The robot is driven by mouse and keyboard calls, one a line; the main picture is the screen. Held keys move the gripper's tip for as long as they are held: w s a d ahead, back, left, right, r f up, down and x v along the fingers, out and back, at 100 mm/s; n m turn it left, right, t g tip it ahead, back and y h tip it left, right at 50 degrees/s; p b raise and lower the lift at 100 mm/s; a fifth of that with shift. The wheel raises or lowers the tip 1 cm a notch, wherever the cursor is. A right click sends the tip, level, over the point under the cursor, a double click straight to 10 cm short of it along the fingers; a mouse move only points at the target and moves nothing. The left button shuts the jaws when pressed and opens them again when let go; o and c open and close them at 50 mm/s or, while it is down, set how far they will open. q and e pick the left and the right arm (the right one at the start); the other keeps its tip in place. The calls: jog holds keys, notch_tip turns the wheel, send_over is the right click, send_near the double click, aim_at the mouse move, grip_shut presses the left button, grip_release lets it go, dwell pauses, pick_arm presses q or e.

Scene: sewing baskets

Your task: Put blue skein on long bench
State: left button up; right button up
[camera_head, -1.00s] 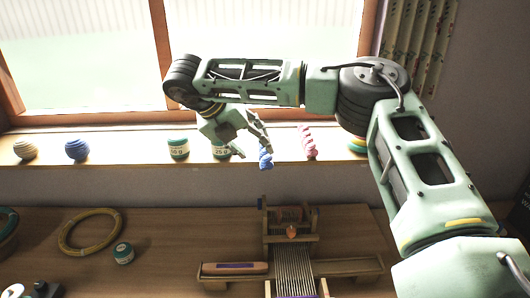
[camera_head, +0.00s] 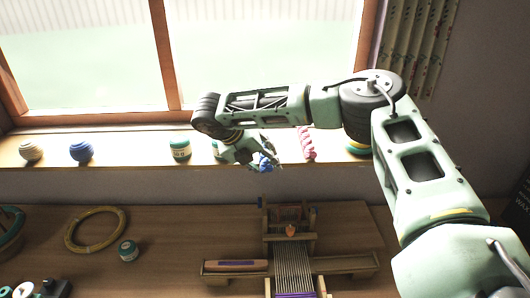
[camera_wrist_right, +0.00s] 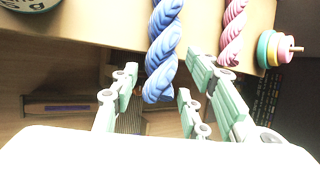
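The blue skein (camera_head: 264,163) is on the windowsill, mostly hidden behind my right gripper (camera_head: 272,158) in the head view. In the right wrist view, the twisted blue skein (camera_wrist_right: 164,50) reaches down between the spread fingers of my right gripper (camera_wrist_right: 160,100). The gripper is open, with a gap showing on both sides of the skein. The long wooden bench (camera_head: 165,270) runs below the windowsill. My left gripper is not in view.
A pink skein (camera_head: 306,144) stands just right of the blue one. A loom (camera_head: 291,256), a yellow hoop (camera_head: 70,240) and a small jar (camera_head: 128,250) occupy the bench, with bare wood between hoop and loom.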

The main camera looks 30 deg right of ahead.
grip_shut()
jog(key=shift+r, duration=0.1)
jog(key=shift+r+b, duration=0.6)
notch_tip(320, 180, up, 3)
jog(key=shift+s+d+f+b, duration=0.1)
jog(key=shift+d+f+b, duration=0.1)
jog(key=shift+b, duration=0.7)
jog(key=s+d+r+b, duration=0.3)
jog(key=s+d+r, duration=0.2)
jog(key=s, duration=0.5)
jog(key=shift+r, duration=1.05)
